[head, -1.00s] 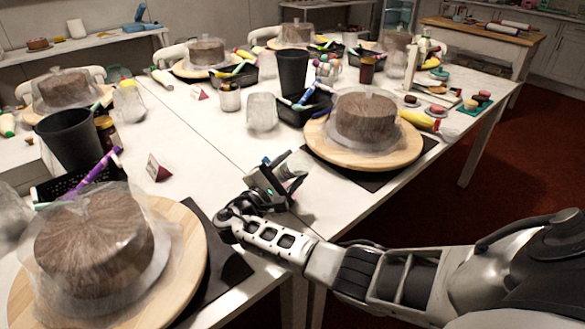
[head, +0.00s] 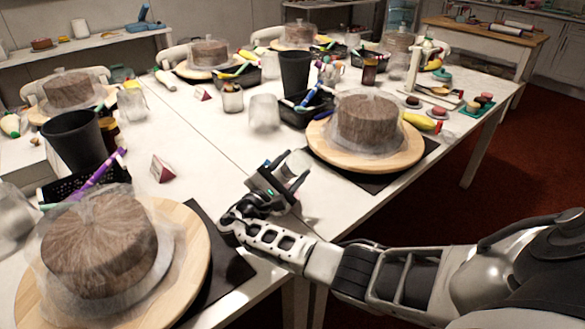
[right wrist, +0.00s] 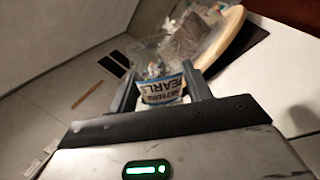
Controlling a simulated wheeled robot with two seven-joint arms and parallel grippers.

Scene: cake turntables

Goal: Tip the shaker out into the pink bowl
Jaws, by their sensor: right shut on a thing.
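My right gripper (head: 283,182) is above the near edge of the white table, between two cake turntables. In the right wrist view its jaws (right wrist: 163,88) are shut on a small clear shaker (right wrist: 162,93) with a label ending in "PEARLS". The shaker's far end and exact tilt are unclear. I cannot make out a pink bowl in either view. My left gripper is not in view.
Wrapped cakes stand on wooden turntables at right (head: 325,148) and near left (head: 196,255). A black cup (head: 294,70), a black tray (head: 290,113) and a glass jar (head: 232,98) stand farther back. White tabletop (head: 205,150) left of my gripper is mostly clear.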

